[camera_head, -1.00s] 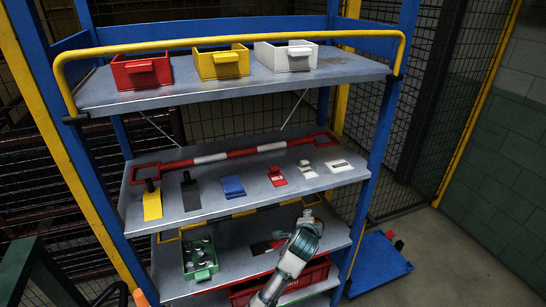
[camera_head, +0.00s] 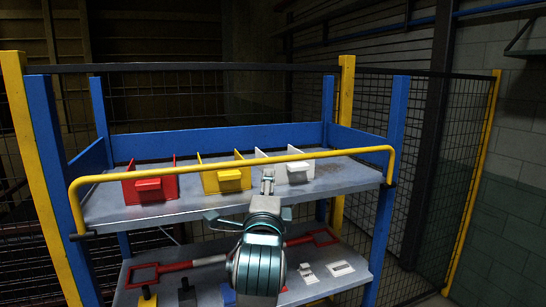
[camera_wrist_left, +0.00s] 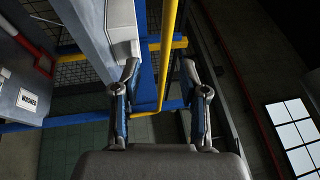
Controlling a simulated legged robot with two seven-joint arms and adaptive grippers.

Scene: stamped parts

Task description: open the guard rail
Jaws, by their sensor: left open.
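The yellow guard rail (camera_head: 232,166) runs across the front of the top shelf (camera_head: 330,178), with bent ends at the two blue front posts. My left gripper (camera_head: 267,174) is at the rail, near its middle, in front of the yellow and white bins. In the left wrist view, the gripper (camera_wrist_left: 160,68) is open, with its two fingers apart. The yellow rail (camera_wrist_left: 168,50) runs between the fingertips in that picture; I cannot tell whether it touches them. My left wrist hides part of the middle shelf. My right gripper is not in view.
Behind the rail stand a red bin (camera_head: 150,188), a yellow bin (camera_head: 226,180) and a white bin (camera_head: 299,172). Blue posts (camera_head: 384,210) flank the rack. Mesh fencing (camera_head: 425,200) is at right.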

